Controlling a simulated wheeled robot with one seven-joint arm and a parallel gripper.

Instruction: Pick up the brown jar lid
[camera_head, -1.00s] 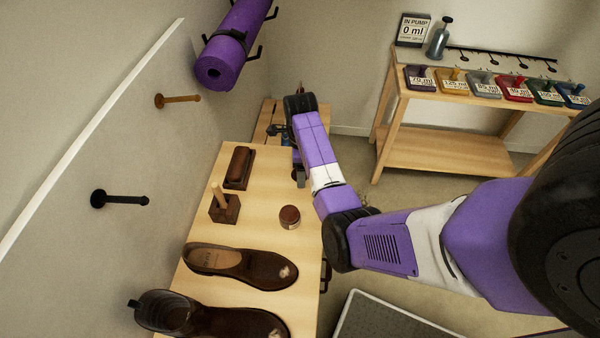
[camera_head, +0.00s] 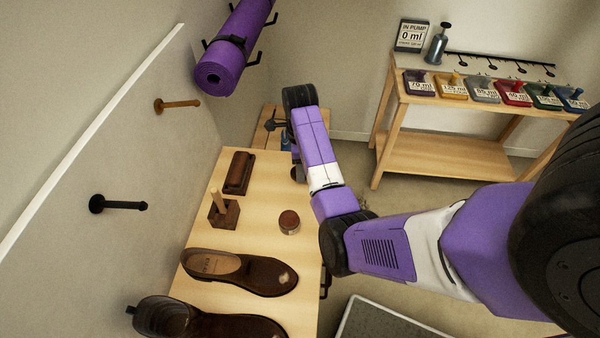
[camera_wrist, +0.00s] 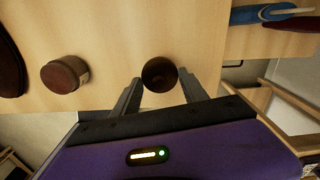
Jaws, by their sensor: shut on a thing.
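The brown jar lid (camera_wrist: 160,74) is round and dark, with a hollow-looking face, in the middle of the wrist view. My gripper (camera_wrist: 161,86) has one finger on each side of it and is shut on it, over the bench edge area. In the head view the brown lid (camera_head: 297,174) shows partly, beside my arm at the bench's right edge; the gripper's fingers are mostly hidden there. I cannot tell whether the lid is clear of the wood.
A brown round jar (camera_head: 289,221) with a label stands on the wooden bench (camera_head: 255,208); it also shows in the wrist view (camera_wrist: 65,74). A brush (camera_head: 239,172), a wooden block with a peg (camera_head: 224,211) and brown shoes (camera_head: 240,270) stand close by.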

